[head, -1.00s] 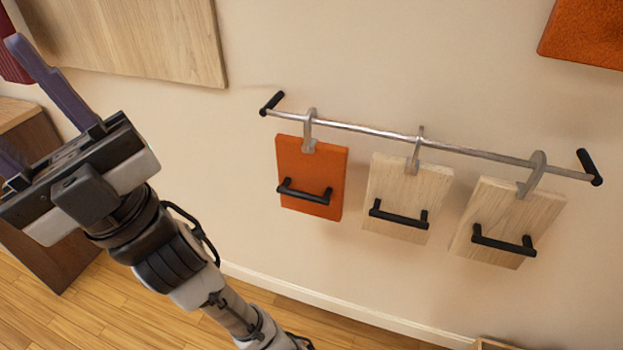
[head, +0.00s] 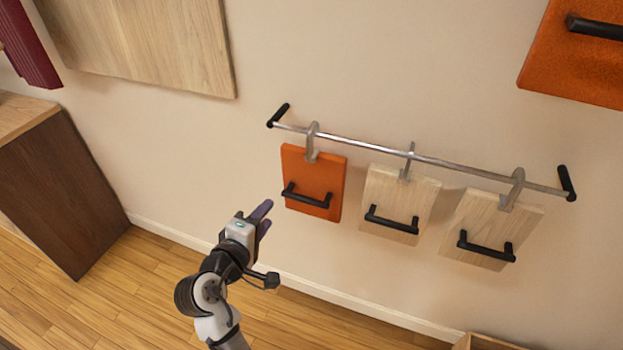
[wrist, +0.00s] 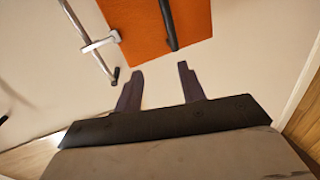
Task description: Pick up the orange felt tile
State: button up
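The orange felt tile (head: 312,182) hangs by a grey hook (head: 312,142) from a metal rail (head: 440,162) on the wall, leftmost of three hanging tiles. It has a black bar handle (head: 306,197) near its lower edge. My gripper (head: 266,218) is below and left of the tile in the head view, apart from it. In the wrist view the two dark purple fingers (wrist: 159,80) are spread with nothing between them. The orange tile (wrist: 145,25) and its black handle (wrist: 168,22) lie just beyond the fingertips there, partly cut off by the top edge.
Two pale wooden tiles with black handles, the middle one (head: 399,205) and the right one (head: 490,229), hang on the same rail. A larger orange panel (head: 580,65) is at upper right. A brown cabinet (head: 60,190) stands at left. The floor (head: 160,290) between is open.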

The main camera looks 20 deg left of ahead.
aim_at(299, 200)
jog(key=shift+g+h, duration=0.4)
jog(key=shift+h, duration=0.3)
jog(key=w+d+f, duration=0.1)
jog(key=w, duration=0.1)
jog(key=w+d+f, duration=0.1)
jog(key=w, duration=0.1)
jog(key=w+d+f+p, duration=0.1)
jog(key=w, duration=0.1)
jog(key=shift+w+d+f, duration=0.1)
jog(key=shift+w+f, duration=0.15)
jog(key=shift+w, duration=0.1)
jog(key=shift+a+p+x, duration=0.15)
jog(key=shift+p+x, duration=0.25)
jog(key=shift+x, duration=1.15)
jog(key=shift+a+p+x, duration=0.15)
jog(key=shift+p+x, duration=0.2)
jog(key=shift+x, duration=1.2)
jog(key=shift+f, duration=0.2)
grip_shut()
